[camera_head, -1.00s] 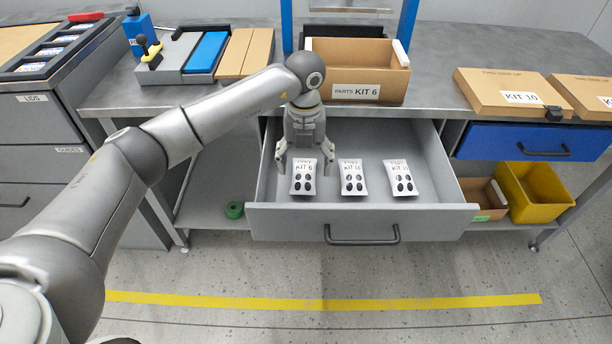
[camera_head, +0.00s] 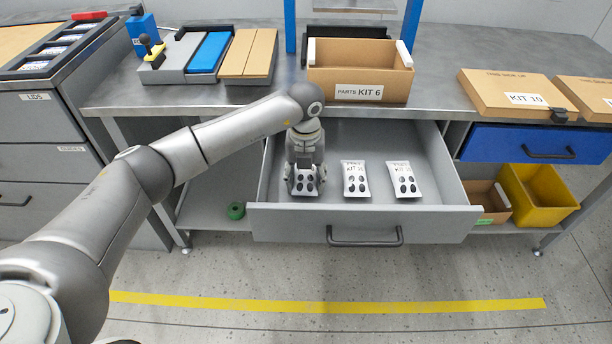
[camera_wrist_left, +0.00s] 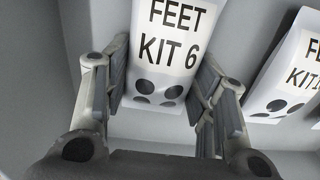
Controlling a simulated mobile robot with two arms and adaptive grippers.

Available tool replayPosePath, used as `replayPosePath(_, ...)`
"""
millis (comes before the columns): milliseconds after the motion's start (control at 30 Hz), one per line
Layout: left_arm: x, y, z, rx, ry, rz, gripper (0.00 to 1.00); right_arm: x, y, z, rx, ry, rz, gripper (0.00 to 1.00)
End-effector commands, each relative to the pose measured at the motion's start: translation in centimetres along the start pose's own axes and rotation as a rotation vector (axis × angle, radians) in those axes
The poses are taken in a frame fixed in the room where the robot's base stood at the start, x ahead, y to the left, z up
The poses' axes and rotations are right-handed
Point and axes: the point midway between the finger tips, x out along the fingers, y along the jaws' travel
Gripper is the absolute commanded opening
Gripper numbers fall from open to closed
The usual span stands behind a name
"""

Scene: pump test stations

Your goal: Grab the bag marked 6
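The bag marked 6 (camera_head: 305,184) is a white pouch with black oval feet, at the left in the open drawer (camera_head: 350,222). In the left wrist view its label reads FEET KIT 6 (camera_wrist_left: 170,45). My left gripper (camera_head: 305,190) reaches down over it and hides its label in the head view. Its fingers (camera_wrist_left: 157,100) lie close against both side edges, shut on the bag with no clear gap. The bag still appears to be down in the drawer. My right gripper is not in view.
Two similar bags, a middle one (camera_head: 356,180) and a right one (camera_head: 404,180), lie to the right in the drawer. A cardboard box marked PARTS KIT 6 (camera_head: 330,91) stands on the bench above. The drawer's front wall is close before the bags.

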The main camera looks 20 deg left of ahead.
Motion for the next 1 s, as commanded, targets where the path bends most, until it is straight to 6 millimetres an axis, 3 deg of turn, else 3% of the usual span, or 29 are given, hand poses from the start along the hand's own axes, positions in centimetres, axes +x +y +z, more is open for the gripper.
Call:
replayPosePath(33, 0.0, 0.0, 0.0, 0.000, 0.000, 0.000, 0.41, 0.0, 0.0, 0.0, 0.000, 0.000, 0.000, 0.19)
replayPosePath(167, 0.0, 0.0, 0.0, 0.000, 0.000, 0.000, 0.24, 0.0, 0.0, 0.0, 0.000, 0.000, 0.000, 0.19)
replayPosePath(467, -0.7, -0.1, 0.1, 0.000, -0.002, -0.001, 0.24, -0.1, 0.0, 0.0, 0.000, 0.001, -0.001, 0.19)
replayPosePath(800, -7.1, -0.1, 0.1, 0.000, -0.004, -0.003, 0.24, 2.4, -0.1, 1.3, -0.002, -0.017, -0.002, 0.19)
replayPosePath(1000, -9.6, 0.0, 0.1, 0.000, -0.002, -0.001, 0.24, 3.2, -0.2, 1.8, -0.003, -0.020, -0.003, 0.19)
